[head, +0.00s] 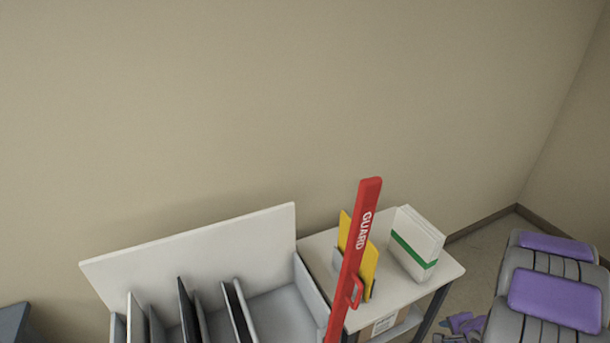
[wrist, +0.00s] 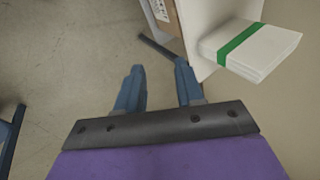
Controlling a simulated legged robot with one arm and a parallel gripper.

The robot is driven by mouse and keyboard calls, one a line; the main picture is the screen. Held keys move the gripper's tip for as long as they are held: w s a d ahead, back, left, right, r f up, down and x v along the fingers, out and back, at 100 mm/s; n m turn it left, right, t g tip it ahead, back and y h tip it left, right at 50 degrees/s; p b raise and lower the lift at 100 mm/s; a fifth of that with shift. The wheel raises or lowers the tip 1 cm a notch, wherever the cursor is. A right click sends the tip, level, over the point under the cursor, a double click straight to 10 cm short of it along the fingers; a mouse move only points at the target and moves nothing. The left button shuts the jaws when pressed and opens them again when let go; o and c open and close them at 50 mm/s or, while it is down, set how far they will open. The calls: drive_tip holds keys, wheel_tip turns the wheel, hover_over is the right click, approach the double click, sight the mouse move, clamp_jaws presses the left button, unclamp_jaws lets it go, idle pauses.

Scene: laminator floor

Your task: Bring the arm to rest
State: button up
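My gripper (wrist: 158,76) shows in the wrist view as two blue fingers standing apart, with bare floor between them and nothing held. The fingers point out over the floor, left of the white side table (wrist: 196,50) and apart from it.
A side table (head: 403,290) carries a green-banded white paper stack (head: 415,243) and yellow folders (head: 359,252). A red guard bar (head: 361,225) rises before it. A grey sorter (head: 195,255) stands left. A blue frame (wrist: 12,140) stands left in the wrist view.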

drive_tip(key=s+a+r+n+g+h+b, duration=0.2)
drive_tip(key=a+r+n+b, duration=0.1)
drive_tip(key=r, duration=0.3)
drive_tip(key=s+a+r+n+g+h+b, duration=0.2)
drive_tip(key=r+n+h+b, duration=0.1)
drive_tip(key=r+n, duration=0.15)
drive_tip(key=s+a+r+n+g+y+b, duration=0.1)
drive_tip(key=s+a+n+g+y+b, duration=0.1)
drive_tip(key=s+a, duration=0.7)
drive_tip(key=s+a+r+n+g+y+b, duration=0.2)
drive_tip(key=s+a+n, duration=0.5)
drive_tip(key=a, duration=0.8)
drive_tip(key=s+y+b, duration=0.1)
drive_tip(key=s, duration=0.2)
drive_tip(key=shift+s+a+r+b, duration=0.15)
drive_tip(key=shift+a+b, duration=0.1)
drive_tip(key=shift+b, duration=0.15)
